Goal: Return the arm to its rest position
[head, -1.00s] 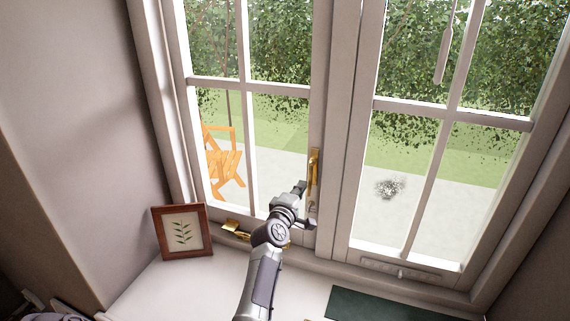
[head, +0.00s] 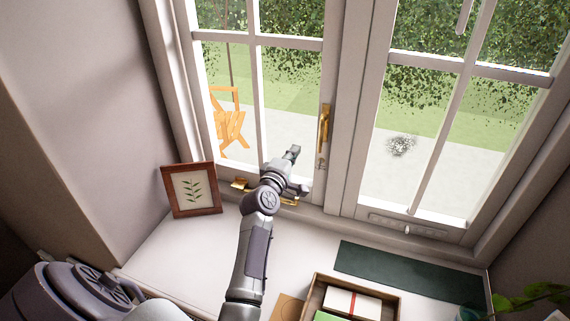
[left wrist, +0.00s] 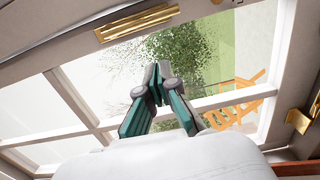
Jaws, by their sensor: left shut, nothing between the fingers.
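My left arm reaches up from the bottom of the head view. Its gripper (head: 293,152) is in front of the left window pane, to the left of the upright brass window handle (head: 324,128) and apart from it. In the left wrist view the fingers of this gripper (left wrist: 157,80) meet at the tips, with nothing between them. The brass handle shows at the top of that view (left wrist: 137,22), clear of the fingers. My right gripper is not in view.
A framed leaf picture (head: 191,190) leans at the left of the white sill (head: 185,250). An open box (head: 312,297) with items inside, a dark green flat object (head: 410,270) and a plant (head: 530,298) are at the lower right. Brass hardware (head: 240,184) sits low on the window frame.

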